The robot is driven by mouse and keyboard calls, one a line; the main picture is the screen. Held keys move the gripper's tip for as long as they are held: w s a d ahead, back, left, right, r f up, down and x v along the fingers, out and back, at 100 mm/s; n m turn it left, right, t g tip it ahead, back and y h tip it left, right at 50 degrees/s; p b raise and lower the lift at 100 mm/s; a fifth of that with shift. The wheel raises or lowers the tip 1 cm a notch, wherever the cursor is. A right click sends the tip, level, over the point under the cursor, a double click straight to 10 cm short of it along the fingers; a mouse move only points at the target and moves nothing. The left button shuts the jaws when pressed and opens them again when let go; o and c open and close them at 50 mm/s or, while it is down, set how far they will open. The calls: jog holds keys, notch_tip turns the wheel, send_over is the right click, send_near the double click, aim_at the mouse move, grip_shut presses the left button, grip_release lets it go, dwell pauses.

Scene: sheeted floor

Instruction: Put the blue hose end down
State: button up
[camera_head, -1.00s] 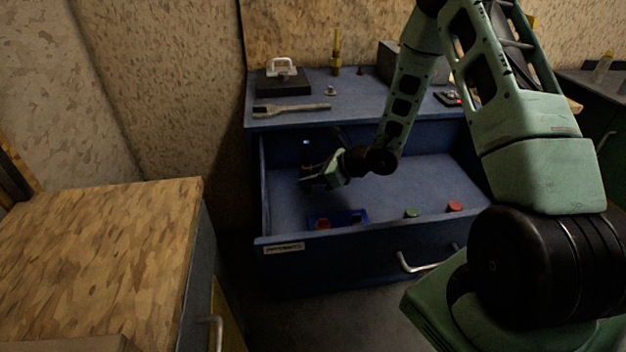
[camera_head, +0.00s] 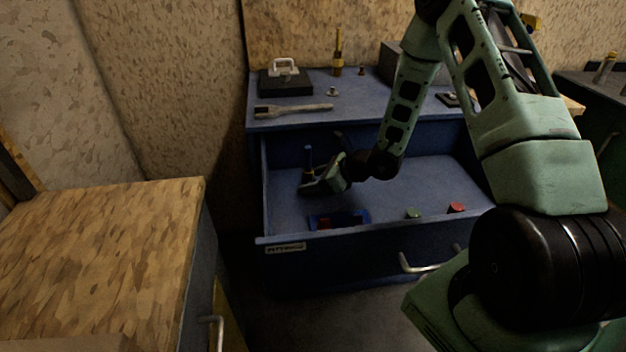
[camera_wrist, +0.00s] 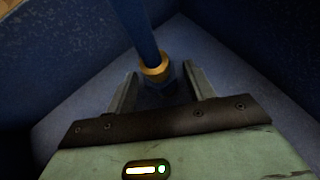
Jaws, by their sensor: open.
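The blue hose end (camera_wrist: 139,32) is a blue tube with a brass collar (camera_wrist: 155,70) and a dark tip at its lower end. In the wrist view it stands roughly upright near an inner corner of the open drawer (camera_wrist: 235,85), its tip at or close to the drawer floor. In the head view the blue hose end (camera_head: 308,156) shows as a short upright stub at the drawer's left. My gripper (camera_wrist: 161,78) is open, with one finger on each side of the hose end and visible gaps. My gripper (camera_head: 309,185) is low inside the drawer in the head view.
A blue tray with red pieces (camera_head: 340,216), a green cap (camera_head: 413,213) and a red cap (camera_head: 456,208) lie near the drawer front. The drawer's middle is clear.

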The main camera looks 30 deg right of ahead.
jog(key=v, duration=1.2)
dwell(0.9)
